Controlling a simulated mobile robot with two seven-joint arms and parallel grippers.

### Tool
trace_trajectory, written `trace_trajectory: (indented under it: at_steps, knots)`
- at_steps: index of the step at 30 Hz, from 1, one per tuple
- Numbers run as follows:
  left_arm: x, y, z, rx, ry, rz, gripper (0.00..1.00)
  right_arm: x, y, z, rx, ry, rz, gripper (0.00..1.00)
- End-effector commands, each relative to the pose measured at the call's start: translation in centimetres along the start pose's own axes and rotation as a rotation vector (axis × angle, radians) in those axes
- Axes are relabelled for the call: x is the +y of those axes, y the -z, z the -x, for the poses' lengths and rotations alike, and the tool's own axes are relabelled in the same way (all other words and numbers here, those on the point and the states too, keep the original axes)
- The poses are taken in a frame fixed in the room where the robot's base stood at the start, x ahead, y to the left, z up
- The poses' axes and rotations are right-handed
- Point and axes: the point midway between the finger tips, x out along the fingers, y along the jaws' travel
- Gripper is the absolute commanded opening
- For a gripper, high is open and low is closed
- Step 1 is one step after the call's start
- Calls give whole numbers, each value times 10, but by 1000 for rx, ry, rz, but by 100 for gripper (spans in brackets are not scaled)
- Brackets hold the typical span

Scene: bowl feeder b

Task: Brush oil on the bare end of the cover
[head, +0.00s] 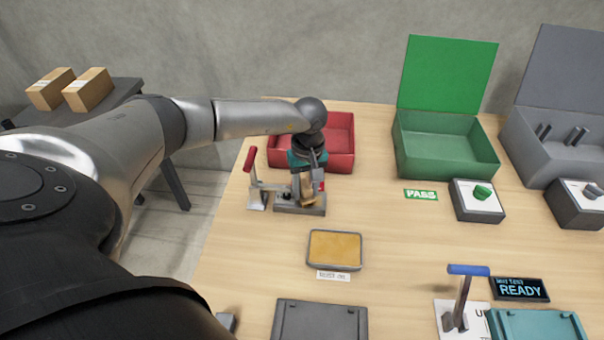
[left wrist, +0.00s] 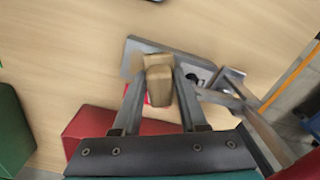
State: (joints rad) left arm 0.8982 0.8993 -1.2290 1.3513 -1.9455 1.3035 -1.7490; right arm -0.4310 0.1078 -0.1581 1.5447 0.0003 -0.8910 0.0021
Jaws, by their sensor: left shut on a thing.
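My left gripper (head: 308,182) is shut on a tan brush (head: 308,200), low over a grey clamp fixture (head: 285,208) at the table's left. In the left wrist view the brush (left wrist: 160,84) sits between both fingers of the left gripper (left wrist: 160,85), with its tip over the grey fixture plate (left wrist: 150,45). I cannot tell whether the brush touches anything. A small dark part on the fixture may be the cover; its bare end cannot be made out. A shallow tray of amber oil (head: 335,246) lies in front of the fixture. My right gripper is not in view.
A red-handled lever (head: 251,162) stands at the fixture's left. A red bin (head: 341,145) is behind, an open green box (head: 445,150) and a grey box (head: 560,145) to the right. A blue-handled lever (head: 467,271) stands front right.

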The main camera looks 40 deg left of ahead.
Motion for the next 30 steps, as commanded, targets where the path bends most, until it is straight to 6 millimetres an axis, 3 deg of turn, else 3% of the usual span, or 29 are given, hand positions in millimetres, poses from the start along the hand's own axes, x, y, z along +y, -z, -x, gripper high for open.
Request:
trace_trajectory:
  at_steps: [16, 30]
  knots:
    - [38, -21, 0, -13, -11, -12, 0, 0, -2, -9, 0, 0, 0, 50]
    - [39, -20, 11, -10, -14, -9, 0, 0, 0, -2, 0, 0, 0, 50]
